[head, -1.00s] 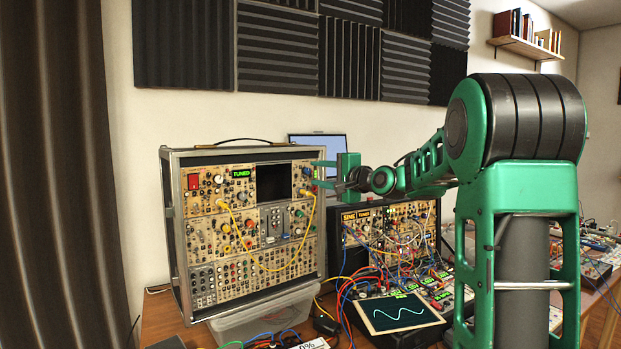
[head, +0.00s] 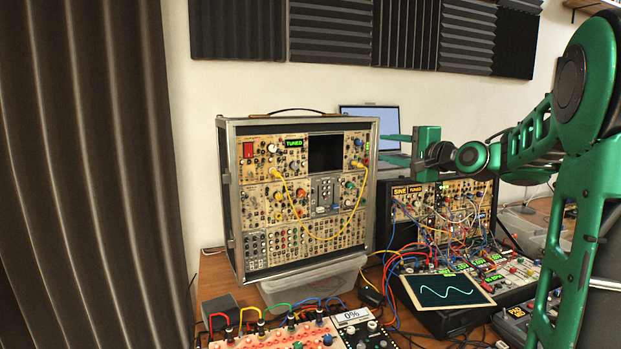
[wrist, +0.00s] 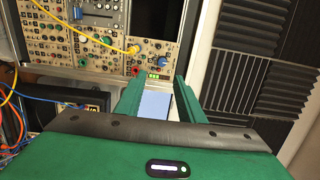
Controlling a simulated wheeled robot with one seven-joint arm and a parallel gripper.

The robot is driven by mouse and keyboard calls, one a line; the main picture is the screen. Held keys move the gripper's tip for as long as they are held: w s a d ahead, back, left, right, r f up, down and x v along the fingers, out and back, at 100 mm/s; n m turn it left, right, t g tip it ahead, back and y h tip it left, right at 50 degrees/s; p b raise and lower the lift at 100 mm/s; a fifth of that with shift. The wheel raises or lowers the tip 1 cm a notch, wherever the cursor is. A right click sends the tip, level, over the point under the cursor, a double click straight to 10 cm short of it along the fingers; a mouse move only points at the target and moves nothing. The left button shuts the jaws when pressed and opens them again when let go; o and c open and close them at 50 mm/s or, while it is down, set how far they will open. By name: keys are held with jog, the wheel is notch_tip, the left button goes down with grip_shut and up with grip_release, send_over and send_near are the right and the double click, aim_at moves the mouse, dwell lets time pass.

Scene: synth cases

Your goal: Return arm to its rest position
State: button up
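My arm, green with dark joints, comes in from the right in the head view. My gripper (head: 386,148) points left, its two green fingers apart with nothing between them. The fingertips show at the upper right edge of the tall synth case (head: 229,200); I cannot tell how far in front of it they are. In the wrist view my gripper (wrist: 158,84) is also open and empty, with the pale laptop screen seen through the gap. The synth case panel (wrist: 70,52) is at the upper left there.
A dark square opening (head: 325,153) is in the case's top row. A smaller synth case (head: 463,189) with many cables, a tablet (head: 448,291) showing a wave and a red-topped board (head: 262,341) crowd the table. The laptop (head: 370,120) stands behind. A curtain (head: 85,180) hangs left.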

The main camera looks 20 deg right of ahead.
jog(key=shift+f, duration=0.1)
jog(key=s+a+f+n+g+h, duration=0.1)
jog(key=s+f+n+g, duration=0.25)
jog(key=s+f, duration=0.55)
jog(key=s+a+f+n+g+h, duration=0.2)
jog(key=s+f+g, duration=0.35)
jog(key=f, duration=0.45)
jog(key=s+a+f+n+g, duration=0.1)
jog(key=s+f, duration=0.3)
jog(key=s, duration=0.5)
jog(key=s+a+f+n+g, duration=0.1)
jog(key=s+f+g, duration=0.2)
jog(key=s, duration=0.7)
jog(key=s+a+f+n+g, duration=0.1)
jog(key=s+f+g, duration=0.3)
jog(key=s, duration=0.5)
jog(key=shift+s+a+f+n, duration=0.15)
jog(key=shift+a+f+n, duration=0.15)
jog(key=shift+n, duration=0.25)
